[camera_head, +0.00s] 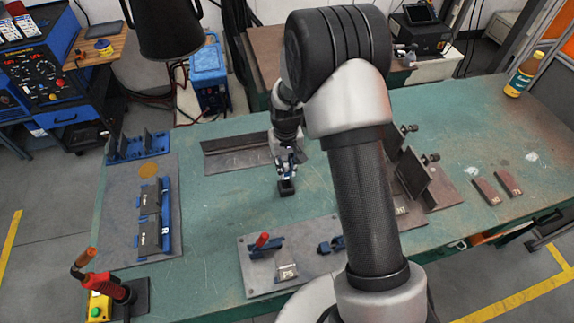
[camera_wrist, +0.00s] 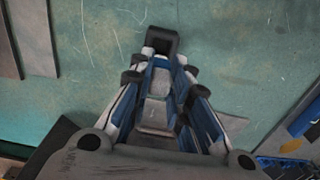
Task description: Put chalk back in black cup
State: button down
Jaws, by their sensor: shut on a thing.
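The black cup (camera_head: 287,188) is a small, dark, square holder standing on the green table near its middle. It also shows at the top middle of the wrist view (camera_wrist: 162,38). My gripper (camera_head: 286,174) points down directly above the cup, with its tips at or just over the opening. In the wrist view my gripper (camera_wrist: 160,60) has its blue-and-grey fingers drawn together at the cup. A small pale bit, the chalk (camera_wrist: 161,63), shows between the fingertips; most of it is hidden. I cannot tell whether its lower end is inside the cup.
An angle-iron piece (camera_head: 237,152) lies behind the cup. A plate with a red-tipped piece (camera_head: 262,240) is in front. A grey mat with blue fixtures (camera_head: 150,215) lies left. Steel brackets (camera_head: 412,175) stand right, and a yellow bottle (camera_head: 522,75) is far right. Bare table surrounds the cup.

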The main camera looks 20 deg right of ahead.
aim_at(286, 175)
jog(key=shift+s+f+b, duration=0.15)
jog(key=shift+f+b, duration=0.2)
jog(key=shift+f, duration=0.2)
jog(key=shift+f+b, duration=1.75)
jog(key=shift+f, duration=0.85)
jog(key=shift+f, duration=0.3)
jog(key=c, duration=1.4)
grip_release()
jog(key=shift+c, duration=0.2)
jog(key=shift+r, duration=0.1)
notch_tip(286, 175, up, 12)
jog(key=shift+f, duration=0.1)
